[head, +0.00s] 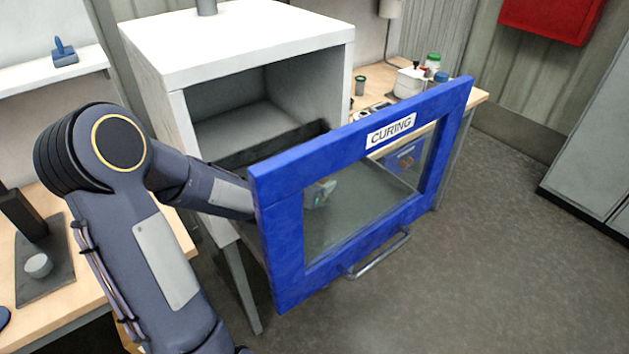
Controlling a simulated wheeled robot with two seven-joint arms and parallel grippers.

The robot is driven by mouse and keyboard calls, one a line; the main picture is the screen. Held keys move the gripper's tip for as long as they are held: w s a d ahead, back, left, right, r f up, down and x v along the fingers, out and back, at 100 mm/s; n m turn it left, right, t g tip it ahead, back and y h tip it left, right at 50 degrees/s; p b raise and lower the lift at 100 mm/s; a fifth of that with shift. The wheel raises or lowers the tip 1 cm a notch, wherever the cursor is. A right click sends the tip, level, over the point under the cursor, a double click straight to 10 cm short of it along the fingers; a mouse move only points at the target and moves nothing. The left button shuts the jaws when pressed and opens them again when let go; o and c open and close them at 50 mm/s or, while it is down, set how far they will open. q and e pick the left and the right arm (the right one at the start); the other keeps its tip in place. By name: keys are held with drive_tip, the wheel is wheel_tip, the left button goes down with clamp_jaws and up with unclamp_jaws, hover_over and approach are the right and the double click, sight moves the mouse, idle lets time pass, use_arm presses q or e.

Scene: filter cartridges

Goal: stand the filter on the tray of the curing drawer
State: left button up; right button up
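The curing drawer is pulled out of the white cabinet, with its blue front (283,235) labelled CURING facing me. The grey tray (365,205) shows through the window in this front. My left arm comes in from the left and reaches behind the blue front, over the tray. A small grey-green shape (320,193) shows through the window near the arm's end. It seems to be part of my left gripper or something at it, but I cannot tell which. The fingertips are not clear, and I cannot make out the filter. My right gripper is out of view.
The white cabinet (240,45) stands open behind the drawer. A wooden bench behind carries a white container (408,82), a green-lidded jar (432,62) and a dark cup (360,86). Another bench with a dark stand (45,262) is at left. The floor at right is clear.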

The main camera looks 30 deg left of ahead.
use_arm(q)
drive_tip(key=shift+f, duration=0.2)
drive_tip(key=o, duration=1.1)
drive_tip(key=shift+c, duration=0.2)
drive_tip(key=shift+s, duration=0.1)
drive_tip(key=v, duration=0.7)
drive_tip(key=shift+s+r, duration=0.25)
drive_tip(key=shift+s, duration=0.05)
